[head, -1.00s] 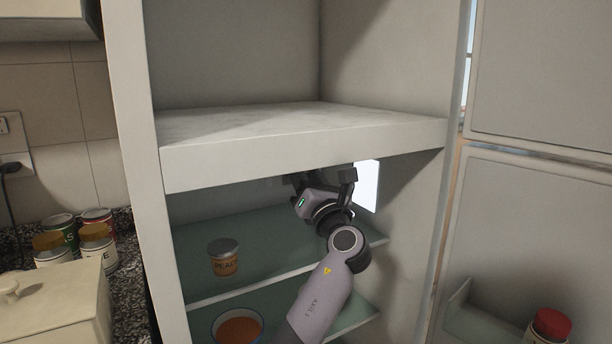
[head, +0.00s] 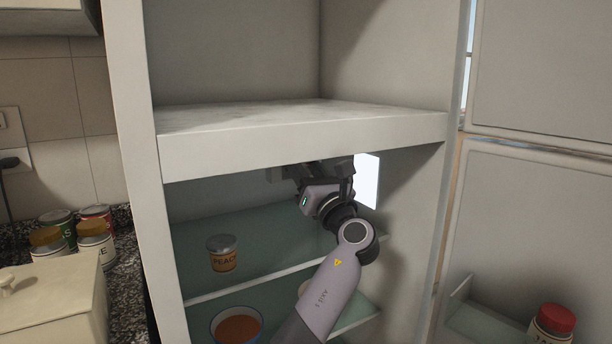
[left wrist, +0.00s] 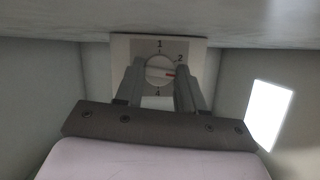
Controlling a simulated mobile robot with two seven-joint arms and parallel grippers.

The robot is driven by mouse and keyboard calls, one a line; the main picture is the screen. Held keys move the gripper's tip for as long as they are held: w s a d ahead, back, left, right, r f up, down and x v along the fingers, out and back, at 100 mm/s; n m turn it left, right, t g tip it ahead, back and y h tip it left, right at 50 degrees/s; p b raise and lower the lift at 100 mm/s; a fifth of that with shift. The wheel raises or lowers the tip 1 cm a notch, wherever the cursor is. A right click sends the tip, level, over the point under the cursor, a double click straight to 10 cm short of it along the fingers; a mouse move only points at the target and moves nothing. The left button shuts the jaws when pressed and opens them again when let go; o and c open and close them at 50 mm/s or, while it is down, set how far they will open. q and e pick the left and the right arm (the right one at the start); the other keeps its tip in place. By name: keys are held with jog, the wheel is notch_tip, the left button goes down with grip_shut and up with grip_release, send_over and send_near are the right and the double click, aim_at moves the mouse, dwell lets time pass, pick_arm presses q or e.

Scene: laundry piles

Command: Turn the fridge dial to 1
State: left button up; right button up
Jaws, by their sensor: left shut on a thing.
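The fridge dial (left wrist: 155,63) is a small round knob on a pale square plate (left wrist: 121,47), seen in the left wrist view. The plate shows 1 at the top, 2 at the upper right and 4 at the bottom. My left gripper (left wrist: 160,75) is shut on the dial, one finger on each side. In the head view the left gripper (head: 310,173) is up under the fridge's upper shelf, and the dial cannot be made out. My right gripper is not in view.
The thick upper shelf (head: 300,150) is close above my left gripper. A lit white panel (head: 367,181) is on the right wall. A peach jar (head: 222,254) and a bowl (head: 237,325) stand on glass shelves below. The open fridge door (head: 530,220) is at the right.

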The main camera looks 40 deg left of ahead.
pick_arm(q)
jog(key=n+g+b, duration=0.1)
jog(key=n, duration=0.2)
jog(key=shift+w+d+f+g+y, duration=0.1)
jog(key=shift+g+y, duration=0.3)
jog(key=shift+n+g+b, duration=0.7)
jog(key=shift+n+b, duration=0.15)
jog(key=shift+n, duration=0.85)
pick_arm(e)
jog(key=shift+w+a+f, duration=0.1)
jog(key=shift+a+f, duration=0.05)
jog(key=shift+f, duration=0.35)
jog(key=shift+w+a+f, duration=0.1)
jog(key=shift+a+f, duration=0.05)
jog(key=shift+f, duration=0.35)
pick_arm(q)
jog(key=shift+n+y, duration=0.3)
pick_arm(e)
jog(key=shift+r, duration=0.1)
pick_arm(q)
jog(key=o, duration=1)
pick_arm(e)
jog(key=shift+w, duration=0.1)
pick_arm(q)
jog(key=shift+o, duration=0.2)
